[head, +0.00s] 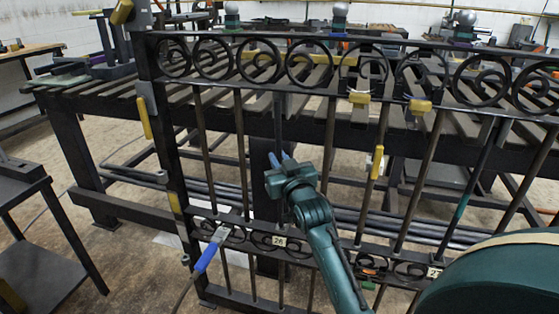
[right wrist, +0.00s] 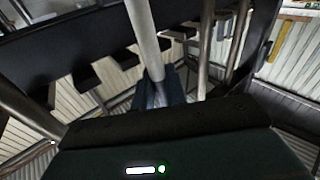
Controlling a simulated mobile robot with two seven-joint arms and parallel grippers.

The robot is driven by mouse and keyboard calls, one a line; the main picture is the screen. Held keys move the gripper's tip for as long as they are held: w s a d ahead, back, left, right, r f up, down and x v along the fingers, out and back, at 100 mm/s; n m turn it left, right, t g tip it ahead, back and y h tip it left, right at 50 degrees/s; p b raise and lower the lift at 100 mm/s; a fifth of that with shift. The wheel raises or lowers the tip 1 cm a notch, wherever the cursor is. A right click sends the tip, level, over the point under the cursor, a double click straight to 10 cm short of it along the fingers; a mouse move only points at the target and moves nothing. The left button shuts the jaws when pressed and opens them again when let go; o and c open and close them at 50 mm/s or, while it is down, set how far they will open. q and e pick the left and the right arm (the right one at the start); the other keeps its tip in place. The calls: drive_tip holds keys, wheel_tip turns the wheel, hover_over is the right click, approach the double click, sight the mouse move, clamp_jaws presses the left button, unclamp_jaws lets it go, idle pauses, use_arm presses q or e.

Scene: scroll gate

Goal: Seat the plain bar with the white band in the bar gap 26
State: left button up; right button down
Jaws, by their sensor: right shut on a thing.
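The dark gate stands across the head view, with a scroll rail on top (head: 330,92) and a lower rail carrying the number plate 26 (head: 279,241). My right gripper (head: 279,160) is in front of the gate above plate 26, shut on a bar (head: 278,118). The bar is roughly upright and reaches up toward the top rail. In the right wrist view the plain grey bar (right wrist: 144,40) runs down into the gripper's jaws (right wrist: 160,88). I cannot make out a white band; my gripper and arm hide part of the bar. Whether its ends are seated is unclear. My left gripper is not in view.
Yellow clamps (head: 420,106) hang on the gate's right half. A blue-handled tool (head: 207,256) hangs at the lower rail, left of plate 26. Neighbouring bars (head: 240,150) stand close by. A slatted workbench (head: 80,97) is behind, and a dark cart (head: 30,225) stands at left.

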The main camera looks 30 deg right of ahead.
drive_tip(key=shift+w+d+r, duration=0.1)
drive_tip(key=shift+w+d, duration=0.1)
idle(0.3)
drive_tip(key=shift+s+p, duration=0.1)
drive_tip(key=shift+p, duration=0.3)
drive_tip(key=shift+f+b, duration=0.35)
drive_tip(key=shift+f, duration=0.35)
idle(0.8)
drive_tip(key=shift+f, duration=0.4)
drive_tip(key=shift+w+d+p, duration=0.35)
idle(0.6)
drive_tip(key=shift+d+f, duration=0.1)
drive_tip(key=shift+f, duration=0.05)
idle(0.3)
drive_tip(key=shift+w+d+g+p, duration=0.4)
drive_tip(key=shift+w+d+p, duration=0.1)
drive_tip(key=shift+p, duration=0.1)
